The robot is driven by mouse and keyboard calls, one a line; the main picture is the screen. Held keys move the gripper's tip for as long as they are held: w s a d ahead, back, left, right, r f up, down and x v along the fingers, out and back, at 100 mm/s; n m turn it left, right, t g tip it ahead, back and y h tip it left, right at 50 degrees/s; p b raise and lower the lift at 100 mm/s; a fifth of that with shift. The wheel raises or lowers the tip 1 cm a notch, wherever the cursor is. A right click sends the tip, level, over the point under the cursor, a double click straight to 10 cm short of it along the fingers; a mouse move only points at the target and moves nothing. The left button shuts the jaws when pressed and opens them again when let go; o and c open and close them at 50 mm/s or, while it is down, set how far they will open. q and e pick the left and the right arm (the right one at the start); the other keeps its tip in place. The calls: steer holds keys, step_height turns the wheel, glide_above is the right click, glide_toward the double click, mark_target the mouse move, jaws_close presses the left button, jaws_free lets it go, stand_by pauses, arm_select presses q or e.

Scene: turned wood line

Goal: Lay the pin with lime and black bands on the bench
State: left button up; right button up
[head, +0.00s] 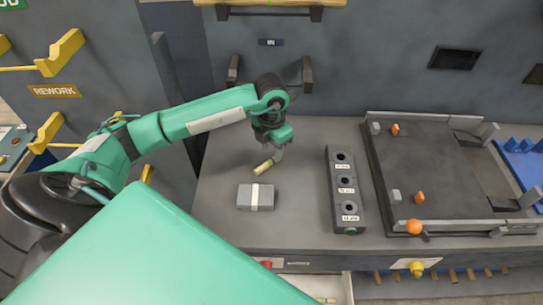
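A pale, slim pin (263,167) shows at the tip of my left gripper (277,153), over the grey bench (225,155). It slants, with its upper right end close to the fingertips. Its bands are too small to make out, and I cannot tell whether it lies on the bench or is held just above it. My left gripper points down at the pin, and its fingers are too small to show whether they grip it. My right gripper is not in view.
A grey block with a pale strap (255,197) sits just below the pin. A dark block with three labelled holes (345,190) stands to the right. Farther right is a dark tray (425,165) with orange knobs. Bench surface between block and holder is clear.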

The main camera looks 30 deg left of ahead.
mark_target(272, 159)
arm_select(q)
step_height(272, 159, up, 9)
steer(key=b, duration=0.1)
steer(key=shift+b, duration=0.3)
steer(key=shift+f, duration=0.1)
